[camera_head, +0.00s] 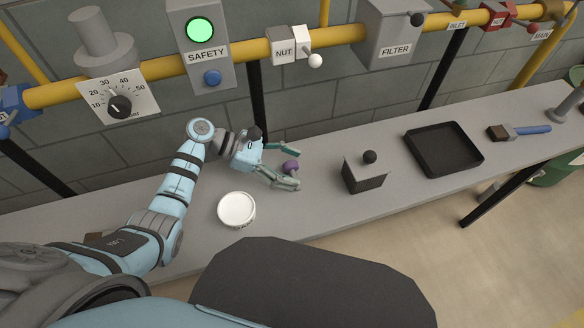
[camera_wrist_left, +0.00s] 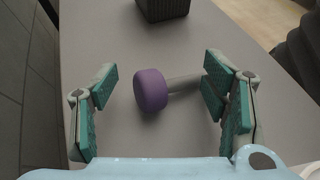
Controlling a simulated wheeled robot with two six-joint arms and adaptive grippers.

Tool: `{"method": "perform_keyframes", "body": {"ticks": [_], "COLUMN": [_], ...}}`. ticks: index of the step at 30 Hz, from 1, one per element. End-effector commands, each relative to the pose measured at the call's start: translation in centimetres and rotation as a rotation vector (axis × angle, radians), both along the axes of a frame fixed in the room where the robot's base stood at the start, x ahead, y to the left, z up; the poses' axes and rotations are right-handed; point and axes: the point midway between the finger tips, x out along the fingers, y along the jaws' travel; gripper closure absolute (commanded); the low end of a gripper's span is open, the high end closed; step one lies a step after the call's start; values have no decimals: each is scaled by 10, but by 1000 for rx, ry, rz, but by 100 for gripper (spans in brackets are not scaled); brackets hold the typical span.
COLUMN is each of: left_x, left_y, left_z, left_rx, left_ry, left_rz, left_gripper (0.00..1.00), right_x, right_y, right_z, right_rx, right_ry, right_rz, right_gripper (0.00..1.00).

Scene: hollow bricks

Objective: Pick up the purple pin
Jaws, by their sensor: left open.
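The purple pin has a round purple head and a grey shaft. It lies on its side on the grey bench. In the head view its head (camera_head: 291,167) shows between the fingers of my left gripper (camera_head: 291,166). In the left wrist view the pin (camera_wrist_left: 151,90) lies in front of the open fingers of my left gripper (camera_wrist_left: 165,95), with its shaft pointing right toward the right finger. The shaft's far end is close to or behind that finger; I cannot tell if they touch. My left gripper is open and empty. My right gripper is not in view.
A dark box with a black knob (camera_head: 364,172) stands right of the pin. A black tray (camera_head: 480,160) and a blue-handled brush (camera_head: 520,131) lie farther right. A white round tin (camera_head: 236,209) stands nearer me. Yellow pipes with valves (camera_head: 349,34) run along the wall.

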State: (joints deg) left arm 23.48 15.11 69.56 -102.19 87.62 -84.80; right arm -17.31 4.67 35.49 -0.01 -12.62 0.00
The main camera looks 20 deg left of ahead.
Motion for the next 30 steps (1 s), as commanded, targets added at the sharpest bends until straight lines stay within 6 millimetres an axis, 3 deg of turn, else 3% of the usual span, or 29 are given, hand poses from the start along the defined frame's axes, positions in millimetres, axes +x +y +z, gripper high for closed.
{"method": "perform_keyframes", "body": {"ticks": [2,13,23,26,30], "left_x": [0,-1,0,0,0], "left_y": [0,1,2,2,2], "left_z": [0,0,4,15,52], "left_rx": [0,0,0,-1,2], "left_ry": [0,1,0,-3,-6], "left_rz": [1,3,4,3,2], "left_gripper": [42,100,100,100,100], "right_x": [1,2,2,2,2], "right_y": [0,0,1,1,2], "right_z": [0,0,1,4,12], "right_rx": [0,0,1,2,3], "right_ry": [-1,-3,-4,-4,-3], "right_rz": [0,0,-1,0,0], "right_gripper": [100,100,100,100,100]}}
